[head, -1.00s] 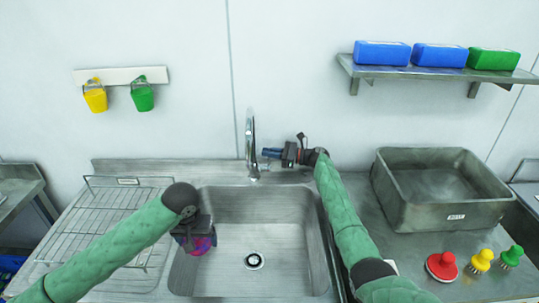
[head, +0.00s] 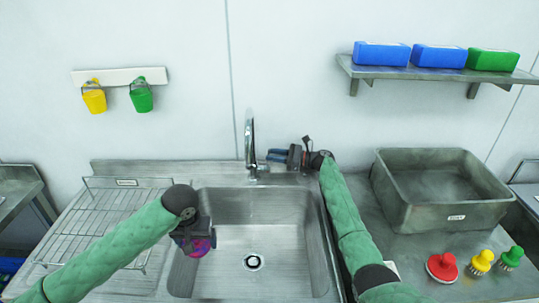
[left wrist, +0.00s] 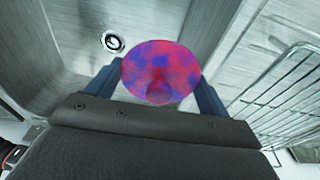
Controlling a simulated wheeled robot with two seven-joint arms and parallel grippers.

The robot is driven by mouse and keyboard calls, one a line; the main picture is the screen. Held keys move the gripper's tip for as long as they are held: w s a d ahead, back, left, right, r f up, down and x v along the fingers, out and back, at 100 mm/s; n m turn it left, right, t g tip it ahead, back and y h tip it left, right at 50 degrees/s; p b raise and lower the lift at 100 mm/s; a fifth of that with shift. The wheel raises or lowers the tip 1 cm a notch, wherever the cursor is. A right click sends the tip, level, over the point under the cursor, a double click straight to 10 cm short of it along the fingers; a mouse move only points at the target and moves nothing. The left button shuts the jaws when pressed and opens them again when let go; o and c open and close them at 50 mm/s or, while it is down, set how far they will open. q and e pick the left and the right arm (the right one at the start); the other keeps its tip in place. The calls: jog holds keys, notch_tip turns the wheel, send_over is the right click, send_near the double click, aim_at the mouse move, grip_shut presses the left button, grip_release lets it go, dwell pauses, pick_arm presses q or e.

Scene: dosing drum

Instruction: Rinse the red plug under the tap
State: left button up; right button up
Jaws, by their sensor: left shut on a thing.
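The red plug (head: 202,247) is round and red, with blue-purple patches over its face. My left gripper (head: 190,238) is shut on it and holds it over the left part of the sink (head: 240,272). In the left wrist view the plug (left wrist: 160,68) sits between the two blue fingers, its patched face towards the camera. The tap (head: 250,140) stands at the back of the sink, its spout right of and behind the plug. My right gripper (head: 277,155) is just right of the tap; whether its fingers are apart is unclear. I cannot tell whether water runs.
A wire rack (head: 105,210) lies left of the sink. At right are a steel basin (head: 440,217), a red round tool (head: 442,267), a yellow brush (head: 480,262) and a green brush (head: 511,257). The sink drain (head: 253,262) is clear.

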jog(key=s+d+p, duration=0.1)
jog(key=d, duration=0.8)
jog(key=shift+s+d+f, duration=0.2)
jog(key=shift+s+d, duration=0.2)
jog(key=shift+f, duration=0.1)
